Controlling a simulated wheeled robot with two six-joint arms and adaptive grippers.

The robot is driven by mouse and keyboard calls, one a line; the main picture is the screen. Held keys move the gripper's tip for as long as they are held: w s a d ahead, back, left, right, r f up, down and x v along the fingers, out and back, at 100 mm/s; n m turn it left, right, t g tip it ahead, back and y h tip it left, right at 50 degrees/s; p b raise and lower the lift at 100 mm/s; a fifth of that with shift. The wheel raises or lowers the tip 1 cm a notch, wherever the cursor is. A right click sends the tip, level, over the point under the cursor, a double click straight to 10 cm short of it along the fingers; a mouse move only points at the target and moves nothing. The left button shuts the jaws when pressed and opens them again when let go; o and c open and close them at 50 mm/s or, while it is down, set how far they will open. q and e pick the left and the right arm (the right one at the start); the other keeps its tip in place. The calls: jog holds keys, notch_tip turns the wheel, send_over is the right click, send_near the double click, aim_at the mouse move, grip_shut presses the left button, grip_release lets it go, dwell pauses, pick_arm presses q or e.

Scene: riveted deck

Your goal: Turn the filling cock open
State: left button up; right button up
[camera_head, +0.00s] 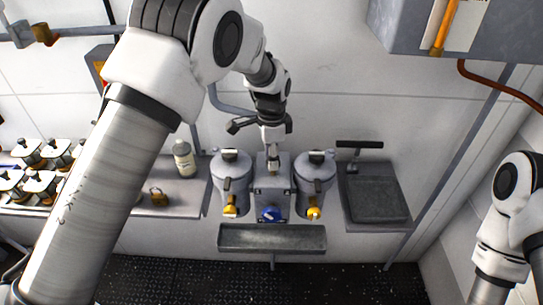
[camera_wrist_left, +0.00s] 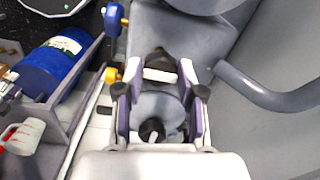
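A grey central box (camera_head: 272,192) has a blue-handled cock (camera_head: 269,214) low on its front. A grey canister stands on each side, the left one (camera_head: 232,180) with a yellow cock (camera_head: 230,211), the right one (camera_head: 314,178) with another yellow cock (camera_head: 314,213). Which cock is the filling one I cannot tell. My left gripper (camera_head: 262,127) is above the box, apart from the cocks. In the left wrist view its fingers (camera_wrist_left: 160,92) are spread with nothing held; a blue handle (camera_wrist_left: 113,19) and a yellow cock (camera_wrist_left: 111,75) show beside them. My right gripper is out of view.
A metal trough (camera_head: 272,239) is below the cocks. A shelf (camera_head: 180,203) at left holds a bottle (camera_head: 184,158) and a padlock (camera_head: 158,197). A grey platform (camera_head: 374,192) stands at right. A wall cabinet (camera_head: 400,25) hangs upper right.

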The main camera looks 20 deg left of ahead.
pick_arm(q)
jog(key=shift+f, duration=0.25)
jog(key=shift+s, duration=0.1)
jog(key=shift+n, duration=0.5)
jog(key=n+p, duration=0.1)
jog(key=n, duration=0.2)
jog(key=shift+s+d+p, duration=0.1)
jog(key=shift+p, duration=0.3)
jog(key=n+p, duration=0.1)
jog(key=n, duration=0.3)
jog(key=n+p, duration=0.1)
jog(key=n, duration=0.4)
jog(key=shift+d, duration=0.1)
jog(key=n, duration=0.5)
